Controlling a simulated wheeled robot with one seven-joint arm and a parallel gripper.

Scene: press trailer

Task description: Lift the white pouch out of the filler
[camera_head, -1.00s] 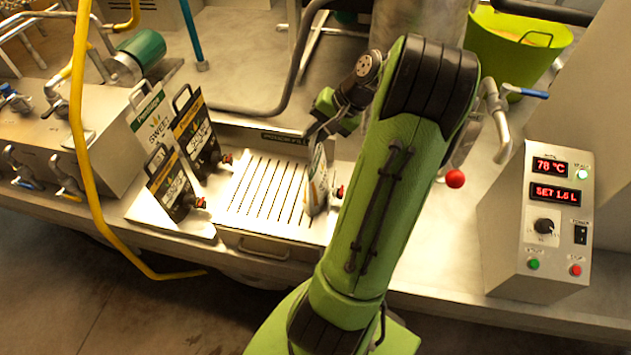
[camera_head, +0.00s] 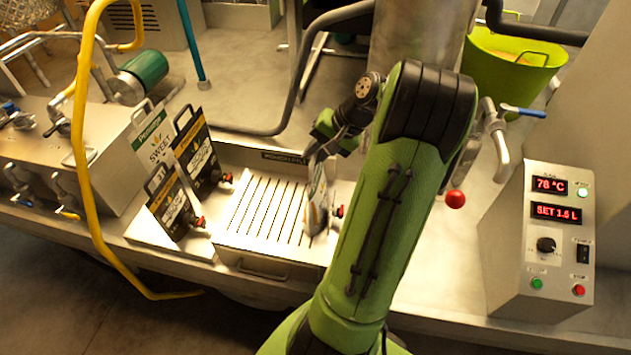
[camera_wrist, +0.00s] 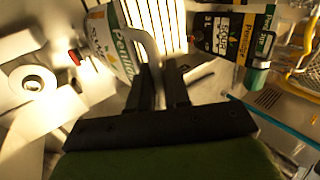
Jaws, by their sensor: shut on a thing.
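The white pouch (camera_head: 316,200) stands roughly upright over the right end of the slotted filler tray (camera_head: 262,212), with a red-tipped tap on its right side. In the wrist view the white pouch (camera_wrist: 112,42) shows green lettering and a pale loop handle running between my fingers. My gripper (camera_head: 318,150) is above the pouch, shut on its handle; the fingers also show in the wrist view (camera_wrist: 160,75). My arm hides part of the filler's right side. I cannot tell whether the pouch's base touches the slats.
Black and white pouches (camera_head: 180,185) stand in a rack left of the tray. A yellow hose (camera_head: 82,150) loops at the left. A control box (camera_head: 555,235) stands at the right, and a red knob (camera_head: 455,199) sits close beside my arm.

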